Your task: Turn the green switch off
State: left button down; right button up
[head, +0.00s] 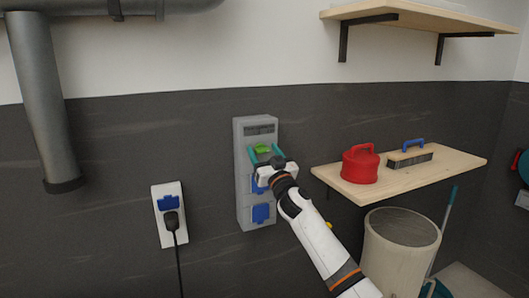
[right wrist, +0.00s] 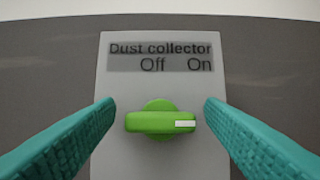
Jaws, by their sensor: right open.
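The green switch (head: 262,148) is a rotary knob near the top of a grey wall panel (head: 243,190). In the right wrist view the green switch (right wrist: 155,122) has its bar lying level, with a white mark at its right end. The label (right wrist: 160,57) above reads "Dust collector", with "Off" and "On" to its right. My right gripper (head: 264,153) is open, with its teal fingers to the left and right of the knob. Gaps show between the fingers and the knob in the right wrist view. My left gripper is out of view.
Blue socket covers (head: 261,213) sit below the switch, partly behind my right gripper. A white outlet (head: 168,203) with a black plug is to the left. A wooden shelf (head: 450,163) with a red canister (head: 360,167) and brush is to the right, above a bin (head: 400,250).

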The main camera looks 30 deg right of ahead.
jog(key=shift+c, duration=0.2)
jog(key=c, duration=0.9)
jog(key=shift+c, duration=0.2)
